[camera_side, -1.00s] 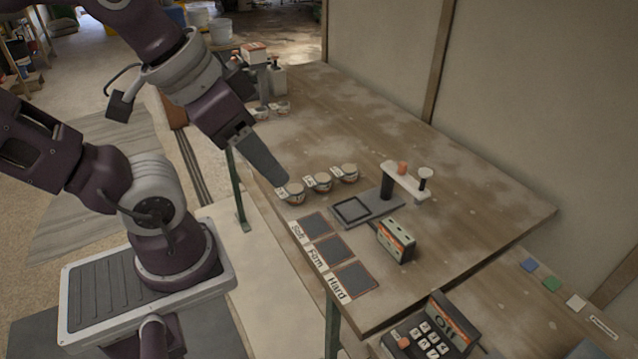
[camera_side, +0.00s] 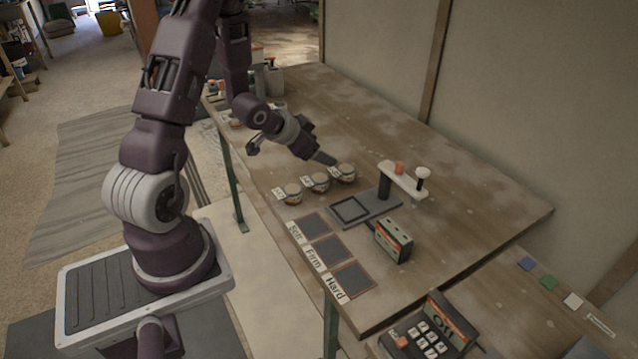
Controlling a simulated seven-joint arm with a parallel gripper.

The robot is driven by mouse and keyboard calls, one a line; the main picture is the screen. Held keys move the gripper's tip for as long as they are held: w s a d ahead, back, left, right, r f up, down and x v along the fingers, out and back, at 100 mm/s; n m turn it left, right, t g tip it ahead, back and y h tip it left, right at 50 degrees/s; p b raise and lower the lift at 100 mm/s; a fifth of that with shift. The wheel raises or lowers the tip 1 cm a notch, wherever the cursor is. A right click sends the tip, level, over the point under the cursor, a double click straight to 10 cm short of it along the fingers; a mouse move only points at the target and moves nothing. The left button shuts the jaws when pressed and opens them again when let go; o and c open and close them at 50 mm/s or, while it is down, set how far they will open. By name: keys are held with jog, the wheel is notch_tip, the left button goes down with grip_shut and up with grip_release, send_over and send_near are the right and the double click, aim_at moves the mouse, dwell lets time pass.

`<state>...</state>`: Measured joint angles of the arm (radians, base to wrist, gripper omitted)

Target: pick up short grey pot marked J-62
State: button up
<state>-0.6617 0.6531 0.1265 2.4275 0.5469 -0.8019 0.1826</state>
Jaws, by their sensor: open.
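Three short pots stand in a row on the wooden table: a left pot (camera_side: 292,194), a middle pot (camera_side: 318,182) and a right pot (camera_side: 344,173). The tag writing is too small to read, so I cannot tell which is J-62. My gripper (camera_side: 328,160) is open, just behind and left of the right pot, its tip close to that pot's rim. I cannot tell whether it touches. No pot is seen between the fingers.
A dark stand (camera_side: 366,206) with a square tray and a white crossbar is right of the pots. A small box device (camera_side: 393,240) sits before it. Dark squares labelled Soft, Firm and Hard (camera_side: 327,249) lie in front. The table's right back is clear.

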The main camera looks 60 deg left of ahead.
aim_at(315, 180)
jog(key=s+f+t, duration=0.1)
jog(key=f, duration=0.2)
jog(key=s+a+f+n, duration=0.1)
jog(key=f, duration=0.2)
jog(key=s+f+n+t, duration=0.1)
jog(key=s+f, duration=0.1)
jog(key=f, duration=0.1)
jog(key=shift+s+a+t+h, duration=0.1)
jog(key=shift+a+t+h, duration=0.2)
jog(key=shift+h, duration=0.1)
jog(key=shift+s+d+f, duration=0.1)
jog(key=shift+s+f, duration=0.15)
jog(key=shift+s, duration=0.05)
jog(key=shift+t, duration=0.3)
jog(key=x, duration=0.7)
jog(key=shift+a, duration=0.25)
jog(key=c, duration=1.5)
jog(key=shift+r, duration=0.15)
